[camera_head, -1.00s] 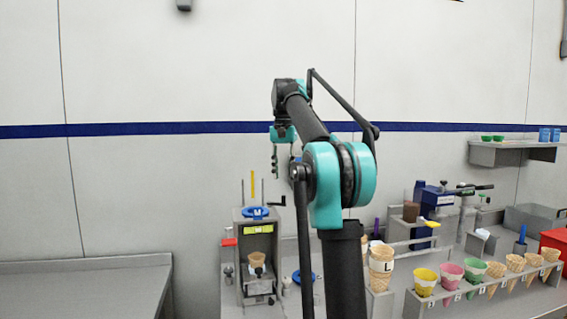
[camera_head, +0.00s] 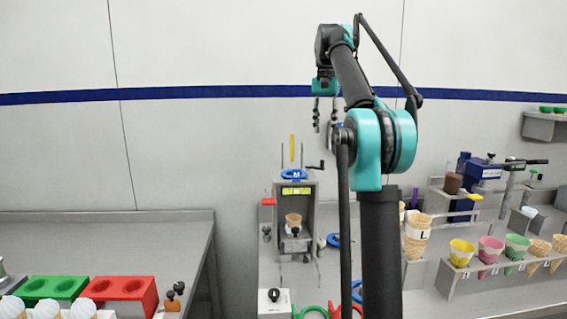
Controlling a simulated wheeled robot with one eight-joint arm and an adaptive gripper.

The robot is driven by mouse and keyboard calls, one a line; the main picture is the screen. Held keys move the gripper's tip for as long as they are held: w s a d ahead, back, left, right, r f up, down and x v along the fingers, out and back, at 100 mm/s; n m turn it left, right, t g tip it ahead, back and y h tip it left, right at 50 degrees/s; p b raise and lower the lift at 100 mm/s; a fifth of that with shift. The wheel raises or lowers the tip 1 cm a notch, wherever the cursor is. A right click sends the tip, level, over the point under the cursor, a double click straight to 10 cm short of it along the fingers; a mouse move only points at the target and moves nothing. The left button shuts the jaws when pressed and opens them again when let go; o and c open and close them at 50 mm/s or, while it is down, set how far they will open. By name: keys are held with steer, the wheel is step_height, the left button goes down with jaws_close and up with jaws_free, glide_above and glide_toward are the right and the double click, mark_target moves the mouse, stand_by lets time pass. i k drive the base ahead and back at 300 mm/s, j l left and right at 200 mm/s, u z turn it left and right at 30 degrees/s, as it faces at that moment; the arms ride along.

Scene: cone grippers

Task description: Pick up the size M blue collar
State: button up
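A blue ring-shaped collar marked "M" (camera_head: 293,175) sits on top of a grey upright stand, around or beside a thin yellow rod. Below it, a small cone sits inside the stand. My gripper (camera_head: 325,115) hangs pointing down, above and slightly right of the collar in the picture. Its two dark fingers are apart with nothing visible between them. Other blue rings lie on the counter: one right of the stand (camera_head: 333,240) and one near the front (camera_head: 357,291), partly hidden by my arm. I cannot read their sizes.
A crank handle (camera_head: 316,166) sticks out at the stand's right. A rack of colored cones (camera_head: 490,275) is at right. Green and red cup blocks (camera_head: 126,290) stand at front left. The left counter's back (camera_head: 100,235) is clear.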

mark_target(298, 175)
steer(key=k, duration=0.95)
